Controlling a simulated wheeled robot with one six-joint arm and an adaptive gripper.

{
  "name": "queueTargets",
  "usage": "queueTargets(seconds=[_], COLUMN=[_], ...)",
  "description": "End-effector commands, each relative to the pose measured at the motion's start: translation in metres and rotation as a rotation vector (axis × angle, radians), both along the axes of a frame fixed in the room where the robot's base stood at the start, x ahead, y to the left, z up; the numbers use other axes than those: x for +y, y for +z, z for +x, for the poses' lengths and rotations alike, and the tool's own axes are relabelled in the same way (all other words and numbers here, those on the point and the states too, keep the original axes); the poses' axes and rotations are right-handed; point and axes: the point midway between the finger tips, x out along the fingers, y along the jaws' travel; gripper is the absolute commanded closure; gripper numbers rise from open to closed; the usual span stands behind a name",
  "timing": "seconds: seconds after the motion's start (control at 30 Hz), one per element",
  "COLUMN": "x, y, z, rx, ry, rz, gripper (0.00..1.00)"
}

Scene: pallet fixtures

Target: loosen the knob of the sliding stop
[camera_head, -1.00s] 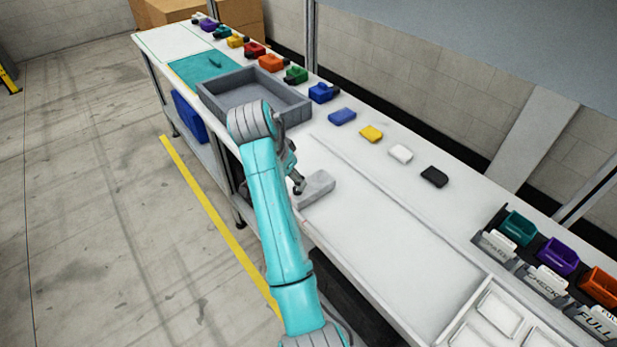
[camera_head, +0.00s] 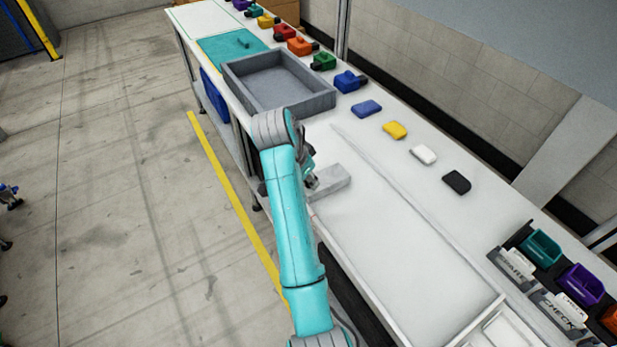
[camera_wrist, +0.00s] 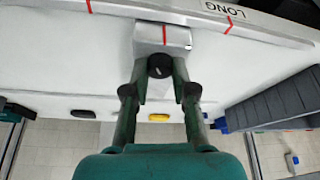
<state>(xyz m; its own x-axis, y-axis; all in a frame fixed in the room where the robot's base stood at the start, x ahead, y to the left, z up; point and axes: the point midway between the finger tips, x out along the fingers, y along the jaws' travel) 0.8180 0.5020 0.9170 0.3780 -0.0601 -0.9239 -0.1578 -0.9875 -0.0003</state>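The sliding stop is a light grey block (camera_wrist: 178,37) on a pale rail, at the top middle of the wrist view. In the head view the grey block (camera_head: 331,183) lies at the bench's front edge. Its round black knob (camera_wrist: 160,66) faces the wrist camera and has a small pale mark on its rim. My gripper (camera_wrist: 160,68) has one fingertip on each side of the knob, and both appear to touch it. In the head view my gripper (camera_head: 309,176) is at the block, partly hidden by my arm, and the knob cannot be made out.
The rail bears red marks and a LONG label (camera_wrist: 225,9). A grey tray (camera_head: 235,85) stands on the bench beyond my arm. Blue, yellow, white and black pieces lie along the back. Labelled bins (camera_head: 541,247) stand at the right. The bench middle is clear.

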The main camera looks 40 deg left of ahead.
Motion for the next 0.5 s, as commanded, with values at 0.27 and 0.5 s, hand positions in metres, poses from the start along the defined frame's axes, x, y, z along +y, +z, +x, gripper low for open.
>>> queueTargets(seconds=[0.27, 0.5], x=[-0.0005, -0.0015], y=[-0.0002, -0.0006], z=[0.0001, -0.0001], rx=[0.0, 0.0], ry=[0.02, 0.131], rz=[-0.001, 0.0], gripper=[1.0, 1.0])
